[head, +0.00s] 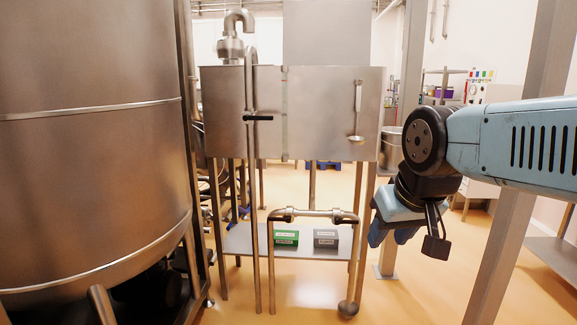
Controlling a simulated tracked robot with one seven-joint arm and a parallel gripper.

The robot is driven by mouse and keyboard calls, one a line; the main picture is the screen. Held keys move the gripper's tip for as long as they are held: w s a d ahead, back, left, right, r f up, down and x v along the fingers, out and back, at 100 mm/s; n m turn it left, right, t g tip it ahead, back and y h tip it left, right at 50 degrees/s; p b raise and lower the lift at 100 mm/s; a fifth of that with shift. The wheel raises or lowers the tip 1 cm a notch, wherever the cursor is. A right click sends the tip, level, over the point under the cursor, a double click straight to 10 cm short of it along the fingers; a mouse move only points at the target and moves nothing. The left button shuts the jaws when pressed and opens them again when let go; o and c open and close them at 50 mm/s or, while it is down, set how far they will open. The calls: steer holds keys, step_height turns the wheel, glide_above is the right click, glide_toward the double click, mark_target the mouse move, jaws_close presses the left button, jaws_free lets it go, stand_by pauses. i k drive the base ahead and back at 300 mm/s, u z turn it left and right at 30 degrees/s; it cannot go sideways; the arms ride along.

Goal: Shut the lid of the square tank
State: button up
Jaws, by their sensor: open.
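The square tank (225,110) is a steel box on tall legs in the middle of the head view. Its lid (327,32) stands up from the right part of the tank's top, a flat steel panel that runs out of the frame above. The lid is open. My gripper (408,238) hangs at the end of my blue arm, to the right of the tank and lower than its body. Its jaws are open, one dark finger pad shows clearly, and nothing is seen between them.
A large round steel vessel (90,180) fills the left. A pipe with a black-handled valve (258,118) and a ladle (357,110) are at the tank's front. Green (286,235) and grey (326,238) boxes sit on the low shelf. A steel post stands at the right.

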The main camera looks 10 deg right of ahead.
mark_target(316, 32)
steer(key=u, duration=0.1)
steer(key=i, duration=1.05)
steer(key=z, duration=3.35)
